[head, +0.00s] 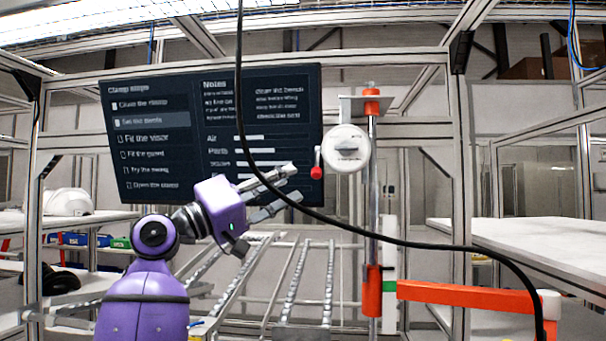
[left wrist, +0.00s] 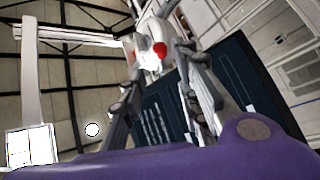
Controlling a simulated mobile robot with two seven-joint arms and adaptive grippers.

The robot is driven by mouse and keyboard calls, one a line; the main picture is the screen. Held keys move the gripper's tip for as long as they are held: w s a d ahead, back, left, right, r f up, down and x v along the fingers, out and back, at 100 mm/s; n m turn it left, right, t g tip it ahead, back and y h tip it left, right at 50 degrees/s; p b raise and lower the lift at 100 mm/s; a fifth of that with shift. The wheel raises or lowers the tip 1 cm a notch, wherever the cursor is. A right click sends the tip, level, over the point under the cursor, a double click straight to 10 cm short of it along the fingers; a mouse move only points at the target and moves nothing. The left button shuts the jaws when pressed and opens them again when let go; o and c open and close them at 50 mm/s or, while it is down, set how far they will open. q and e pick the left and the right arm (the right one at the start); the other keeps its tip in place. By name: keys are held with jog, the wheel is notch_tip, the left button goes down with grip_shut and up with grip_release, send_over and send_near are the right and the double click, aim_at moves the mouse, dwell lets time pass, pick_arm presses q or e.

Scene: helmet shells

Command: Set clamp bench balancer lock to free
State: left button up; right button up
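The balancer is a white round housing (head: 346,148) on an upright post with orange parts. A lock lever with a red knob (head: 316,172) hangs at its left side. My left gripper (head: 294,183) is open and empty, its fingers pointing right toward the red knob, just left of it in the picture. In the left wrist view the red knob (left wrist: 160,48) shows beyond and between the two open fingers, with no clear contact. I cannot tell the remaining gap. My right gripper is in neither view.
A dark screen (head: 150,160) with a step list stands behind. A black cable (head: 400,236) hangs across the front. An orange bar (head: 460,295) reaches right from the post's lower part. A white table (head: 530,245) is at right. Sloped roller rails (head: 290,285) lie below.

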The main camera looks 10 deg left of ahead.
pick_arm(q)
jog(key=shift+v, duration=1.55)
